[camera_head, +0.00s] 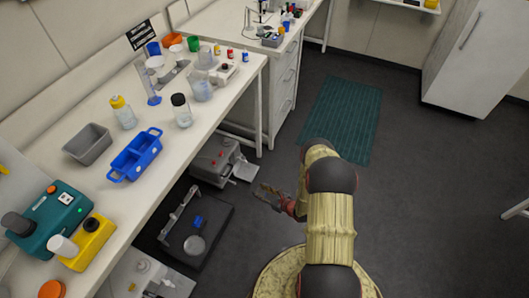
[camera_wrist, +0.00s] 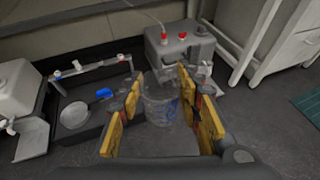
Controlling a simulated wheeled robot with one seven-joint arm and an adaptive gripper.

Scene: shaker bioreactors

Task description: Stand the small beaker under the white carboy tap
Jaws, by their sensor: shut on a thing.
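A small clear beaker (camera_wrist: 163,108) with blue markings sits between the yellow pads of my gripper (camera_wrist: 160,84) in the wrist view. My gripper is shut on it, above the dark floor. In the head view my gripper (camera_head: 270,195) is low, right of the bench; the beaker is hard to make out there.
A grey carboy (camera_wrist: 180,52) with red caps stands just beyond the beaker. A black sink-like tray (camera_wrist: 75,120) with a round pale dish lies between the carboys. The crowded bench (camera_head: 150,165) overhangs at left. Open floor (camera_head: 240,245) lies around my arm.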

